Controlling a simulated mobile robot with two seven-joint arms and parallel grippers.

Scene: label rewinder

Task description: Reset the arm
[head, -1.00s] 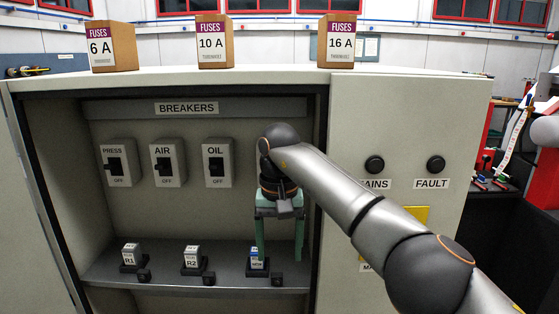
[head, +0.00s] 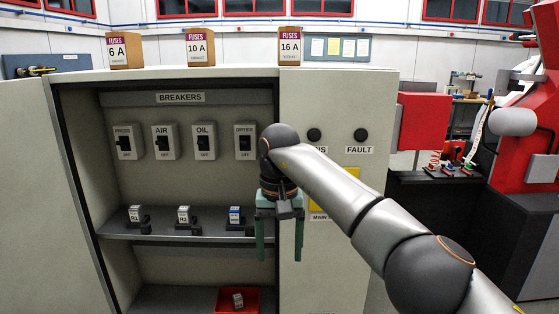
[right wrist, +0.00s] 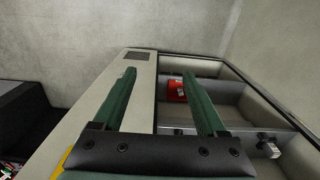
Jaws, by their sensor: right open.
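My right gripper (head: 279,235) hangs open with its green fingers pointing down, in front of the right edge of the cabinet opening in the head view. Nothing is between the fingers. In the right wrist view the fingers (right wrist: 158,95) are spread apart above the cabinet's front frame (right wrist: 120,95). My right arm comes in from the lower right. My left gripper is not in view.
The open cabinet holds several breakers, including DRYER (head: 245,142), above a shelf (head: 160,235) with relays such as R1 (head: 136,213). A red tray (head: 225,307) with a small block (head: 238,299) lies below. Fuse boxes such as 16 A (head: 290,46) stand on top. A red machine (head: 530,120) stands at right.

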